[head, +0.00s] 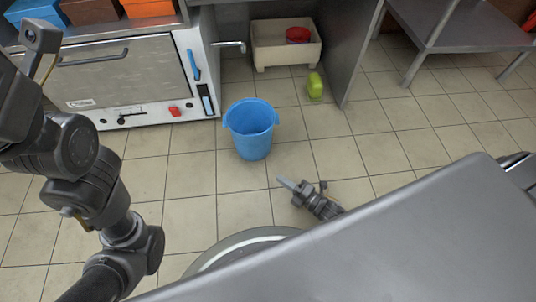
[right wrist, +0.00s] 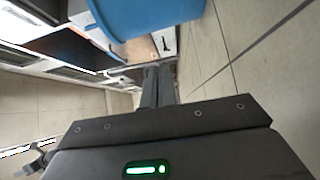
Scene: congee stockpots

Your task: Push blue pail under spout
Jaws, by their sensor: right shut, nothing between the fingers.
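The blue pail (head: 252,138) stands upright on the tiled floor, in front of and to the right of the steel oven unit. A thin metal spout (head: 230,43) sticks out from the unit's right side, farther back than the pail. My right gripper (head: 283,181) is low near the floor, on the near right side of the pail, shut and empty, with a small gap to it in the head view. In the right wrist view the shut fingers (right wrist: 158,85) point toward the pail (right wrist: 150,14), which is cut off at the top. My left arm shows at left, its fingertips out of sight.
A beige basin (head: 284,50) with a red item (head: 298,35) stands at the back. A yellow-green bottle (head: 315,86) is on the floor near a grey panel (head: 356,50). The oven unit (head: 120,80) borders the left. Open tiles lie around the pail.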

